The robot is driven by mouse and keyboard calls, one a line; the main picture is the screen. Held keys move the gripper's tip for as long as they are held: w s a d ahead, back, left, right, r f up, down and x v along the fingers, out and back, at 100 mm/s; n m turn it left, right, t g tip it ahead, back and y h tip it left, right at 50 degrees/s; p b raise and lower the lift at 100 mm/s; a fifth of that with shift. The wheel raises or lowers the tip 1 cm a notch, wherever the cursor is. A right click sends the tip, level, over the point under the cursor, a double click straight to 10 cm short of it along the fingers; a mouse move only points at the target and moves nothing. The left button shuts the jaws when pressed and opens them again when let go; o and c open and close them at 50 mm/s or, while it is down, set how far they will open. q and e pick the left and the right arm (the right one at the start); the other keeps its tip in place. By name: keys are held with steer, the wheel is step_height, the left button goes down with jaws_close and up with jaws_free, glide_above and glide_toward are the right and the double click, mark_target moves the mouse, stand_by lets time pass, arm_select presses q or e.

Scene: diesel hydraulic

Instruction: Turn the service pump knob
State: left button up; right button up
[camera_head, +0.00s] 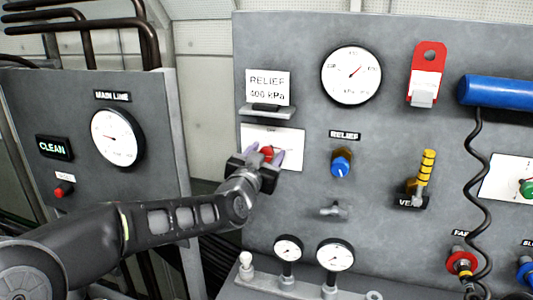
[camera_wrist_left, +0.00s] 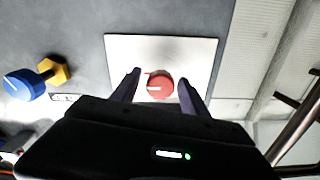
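The red knob (camera_head: 267,152) sits on a white plate (camera_head: 290,136) on the grey panel, below the "RELIEF 400 kPa" card. The plate's lettering is mostly hidden by my gripper. My left gripper (camera_head: 268,157) is at the knob, with a finger on either side. In the left wrist view the red knob (camera_wrist_left: 160,86) with a pale pointer mark lies between the two dark fingertips (camera_wrist_left: 157,84) of my left gripper. Gaps show between the knob and both fingers, so the gripper is open around it. My right gripper is not in view.
The blue relief knob (camera_head: 341,164) with a yellow base is right of the plate. A yellow vent handle (camera_head: 424,172), a red tag (camera_head: 427,72), a blue cylinder (camera_head: 498,91) with a coiled cord, and gauges (camera_head: 351,75) surround it. A second panel (camera_head: 85,160) stands at left.

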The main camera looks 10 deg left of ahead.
arm_select(q)
jaws_close()
stand_by(0.3)
stand_by(0.3)
steer(key=n+b, duration=0.1)
steer(key=b, duration=0.1)
steer(key=n+b, duration=0.1)
steer(key=n, duration=0.1)
steer(key=shift+f+n+b, duration=0.2)
steer(key=shift+n+b, duration=0.1)
steer(key=shift+b, duration=0.1)
steer(key=n+b, duration=0.3)
steer(key=n, duration=0.1)
steer(key=shift+a, duration=0.1)
steer(key=n+b, duration=0.2)
steer(key=n, duration=0.3)
steer(key=shift+n+b, duration=0.4)
steer(key=n+b, duration=0.1)
steer(key=n, duration=0.3)
steer(key=shift+r+b, duration=0.1)
steer(key=shift+b, duration=0.2)
steer(key=shift+n, duration=0.4)
